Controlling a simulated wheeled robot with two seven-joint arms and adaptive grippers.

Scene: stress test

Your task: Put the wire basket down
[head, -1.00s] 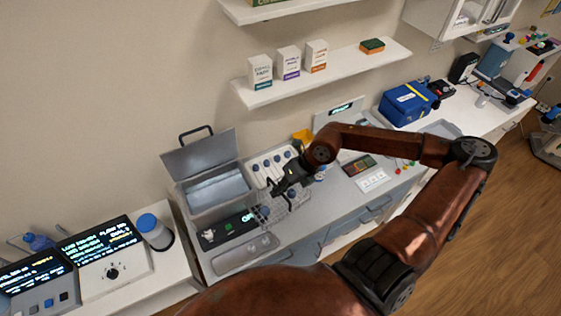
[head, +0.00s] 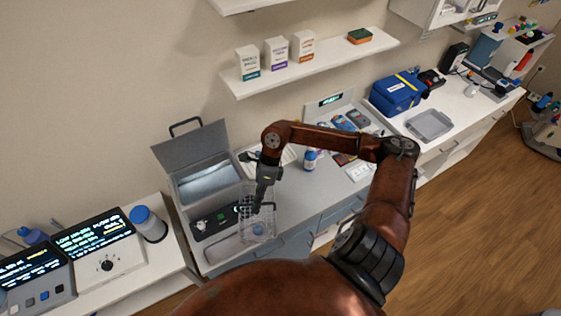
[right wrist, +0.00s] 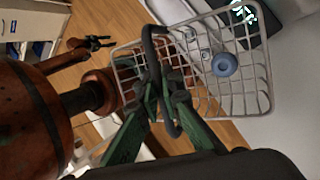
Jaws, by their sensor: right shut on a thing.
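The wire basket (head: 244,205) is a pale, open-mesh basket with a dark handle. My right gripper (head: 260,207) is shut on that handle, which shows between the green fingers in the right wrist view (right wrist: 160,92). In the head view the basket overlaps the front of the grey counter and the right end of a shallow grey tray (head: 222,250). A blue-capped item (right wrist: 225,64) shows within the basket's outline. I cannot tell whether the basket touches the surface below. My left gripper (right wrist: 90,43) shows small in the right wrist view, apart from the basket, its fingers spread.
An open-lidded grey box (head: 208,185) stands behind the basket, with a dark panel (head: 213,222) in front of it. A blue-capped bottle (head: 310,160) stands to the right. The counter (head: 298,200) between basket and bottle is bare.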

